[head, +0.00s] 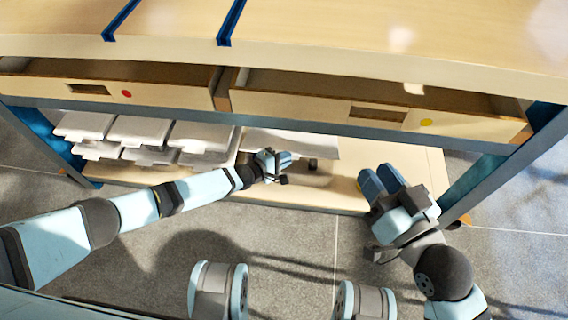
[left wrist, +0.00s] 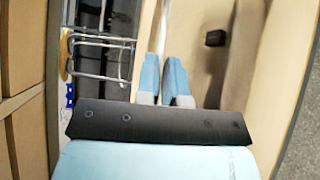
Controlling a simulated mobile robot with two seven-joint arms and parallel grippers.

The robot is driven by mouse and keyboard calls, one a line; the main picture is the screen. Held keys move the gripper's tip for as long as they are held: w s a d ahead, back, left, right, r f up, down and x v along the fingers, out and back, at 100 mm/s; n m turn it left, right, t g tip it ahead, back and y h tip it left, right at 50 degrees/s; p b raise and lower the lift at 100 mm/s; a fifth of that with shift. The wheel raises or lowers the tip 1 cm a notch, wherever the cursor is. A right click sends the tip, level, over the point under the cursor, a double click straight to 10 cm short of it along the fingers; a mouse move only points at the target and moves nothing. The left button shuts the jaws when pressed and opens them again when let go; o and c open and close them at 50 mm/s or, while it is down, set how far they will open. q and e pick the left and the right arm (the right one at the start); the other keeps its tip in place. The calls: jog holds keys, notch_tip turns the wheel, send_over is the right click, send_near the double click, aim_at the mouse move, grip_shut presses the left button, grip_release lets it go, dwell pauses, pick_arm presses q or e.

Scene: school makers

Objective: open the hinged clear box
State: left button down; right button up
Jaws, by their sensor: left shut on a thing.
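The hinged clear box is hard to make out. A pale, see-through panel (head: 300,143), which seems to be part of it, shows on the low shelf under the drawers. My left gripper (head: 285,160) reaches in at this panel's front edge. In the left wrist view its blue fingers (left wrist: 165,78) are close together on a thin pale edge (left wrist: 161,32), which seems to be the box's. The hinge and most of the box are hidden or too faint to see. My right gripper (head: 376,178) hangs empty over the shelf's right part, its blue fingers side by side; any gap is unclear.
Several stacked white trays (head: 145,130) fill the shelf's left side. Two wooden drawers (head: 300,97) stand partly open above, under the worktop (head: 330,30). A small dark block (left wrist: 214,38) lies on the shelf. A blue-green table leg (head: 487,180) stands at the right. The shelf's right end is bare.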

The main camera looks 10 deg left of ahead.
pick_arm(q)
jog(key=shift+w+r, duration=0.55)
jog(key=shift+r, duration=0.3)
jog(key=shift+w+r, duration=0.55)
jog(key=shift+r, duration=0.3)
pick_arm(e)
jog(key=shift+r, duration=0.45)
pick_arm(q)
jog(key=c, duration=1.3)
grip_release()
